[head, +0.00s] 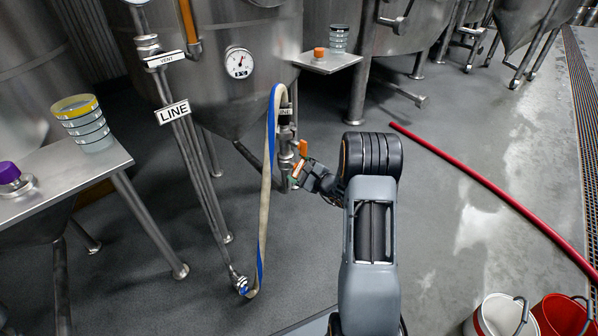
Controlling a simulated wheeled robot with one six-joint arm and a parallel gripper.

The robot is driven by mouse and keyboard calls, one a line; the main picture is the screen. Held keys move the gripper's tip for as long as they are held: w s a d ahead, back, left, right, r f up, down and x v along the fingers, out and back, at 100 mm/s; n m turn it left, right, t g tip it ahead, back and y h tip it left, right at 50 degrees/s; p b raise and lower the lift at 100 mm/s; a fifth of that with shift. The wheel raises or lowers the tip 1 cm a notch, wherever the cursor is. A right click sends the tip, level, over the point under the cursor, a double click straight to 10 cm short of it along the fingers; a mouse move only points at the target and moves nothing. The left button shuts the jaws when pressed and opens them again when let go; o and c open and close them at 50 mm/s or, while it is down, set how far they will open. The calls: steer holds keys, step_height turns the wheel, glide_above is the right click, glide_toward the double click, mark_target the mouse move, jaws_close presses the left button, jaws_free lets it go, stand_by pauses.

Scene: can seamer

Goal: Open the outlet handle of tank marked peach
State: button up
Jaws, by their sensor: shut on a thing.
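A steel tank (205,75) with a cone bottom stands at the upper middle of the head view. No peach mark is readable on it. Below its right side is a vertical outlet pipe with a valve (285,158). An orange outlet handle (303,149) shows at that valve, upright beside the pipe. My gripper (299,172) reaches in from the right and is shut on the handle at the valve. The jaws are small in view and partly hide the grip. A blue and cream hose (267,170) hangs just left of the valve.
A LINE sign (173,112) hangs on pipes left of the hose. A steel table (62,165) with stacked cans is at the left. A red hose (480,180) crosses the open floor at right. White (500,318) and red (562,316) buckets stand at the lower right.

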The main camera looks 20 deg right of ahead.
stand_by(0.4)
steer(key=o, duration=0.8)
steer(key=p+v, duration=0.3)
steer(key=v, duration=1.1)
